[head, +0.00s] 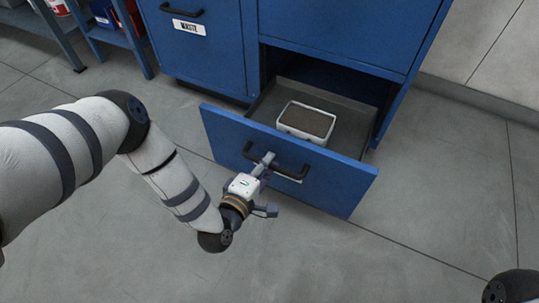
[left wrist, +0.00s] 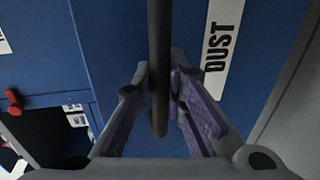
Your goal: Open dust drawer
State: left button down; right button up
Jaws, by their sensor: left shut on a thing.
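The dust drawer (head: 330,181) is the low blue drawer of the cabinet, and it stands pulled out in the head view. Its grey inside shows, with a white-rimmed box (head: 306,121) with a dark top lying in it. My left gripper (head: 266,163) is at the drawer's front, shut on its black handle (head: 291,172). In the left wrist view the handle (left wrist: 159,70) runs between the two purple-padded fingers. The DUST label (left wrist: 218,47) is beside it on the blue front. My right gripper is not in view.
The blue cabinet (head: 340,28) rises behind the drawer, with a closed door or drawer marked WASTE (head: 189,27) at its left. A blue shelf rack (head: 122,40) stands at upper left. The grey floor (head: 420,200) around the drawer front is clear.

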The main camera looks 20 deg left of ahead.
pick_arm(q)
jog(key=shift+s, duration=0.7)
jog(key=c, duration=1.6)
grip_release()
jog(key=v, duration=1.2)
